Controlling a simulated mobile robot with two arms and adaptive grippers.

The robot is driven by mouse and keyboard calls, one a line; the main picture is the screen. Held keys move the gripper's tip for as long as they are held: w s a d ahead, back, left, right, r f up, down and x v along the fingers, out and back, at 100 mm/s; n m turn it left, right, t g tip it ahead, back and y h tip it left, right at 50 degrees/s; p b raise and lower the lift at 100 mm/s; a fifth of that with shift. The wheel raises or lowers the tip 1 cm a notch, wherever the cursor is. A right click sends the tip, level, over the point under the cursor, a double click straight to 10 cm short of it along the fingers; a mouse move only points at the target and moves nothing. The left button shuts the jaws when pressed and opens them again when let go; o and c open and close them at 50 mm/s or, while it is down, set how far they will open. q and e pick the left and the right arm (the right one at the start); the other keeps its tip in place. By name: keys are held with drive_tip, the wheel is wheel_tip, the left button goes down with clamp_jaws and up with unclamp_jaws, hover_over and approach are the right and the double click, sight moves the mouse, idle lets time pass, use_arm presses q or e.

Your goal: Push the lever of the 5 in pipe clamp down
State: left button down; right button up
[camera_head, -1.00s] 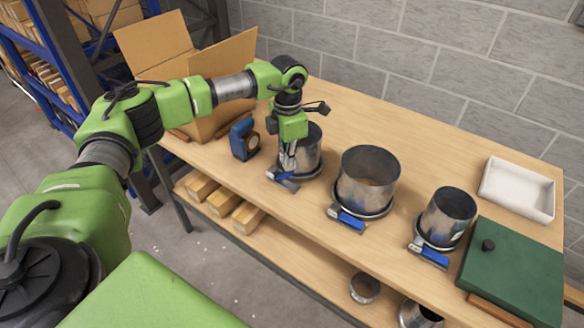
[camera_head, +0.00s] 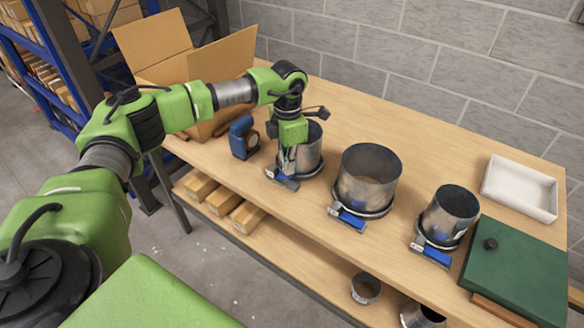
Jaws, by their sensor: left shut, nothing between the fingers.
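Three metal duct pieces stand upright on the wooden table, each in a ring clamp with a blue lever at the front. The left duct (camera_head: 310,153) is mid-sized, the middle duct (camera_head: 368,178) is widest and the right duct (camera_head: 449,215) is narrowest. No size marking is legible. My left gripper (camera_head: 287,168) is shut and empty, pointing down at the front of the left duct. Its tips are just above or touching the left clamp's lever (camera_head: 286,181); I cannot tell which. The gripper partly hides that duct and clamp. My right gripper is out of view.
A blue tape dispenser (camera_head: 241,138) stands left of the gripper, with an open cardboard box (camera_head: 205,75) behind it. A green board (camera_head: 517,270) and white tray (camera_head: 519,190) lie at the right. The table's back middle is clear.

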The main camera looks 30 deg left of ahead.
use_arm(q)
drive_tip(key=shift+f+b, duration=0.9)
drive_tip(key=shift+f, duration=0.6)
drive_tip(key=shift+r, duration=0.1)
wheel_tip(320, 180, up, 8)
drive_tip(key=p, duration=0.5)
drive_tip(key=shift+s, duration=0.1)
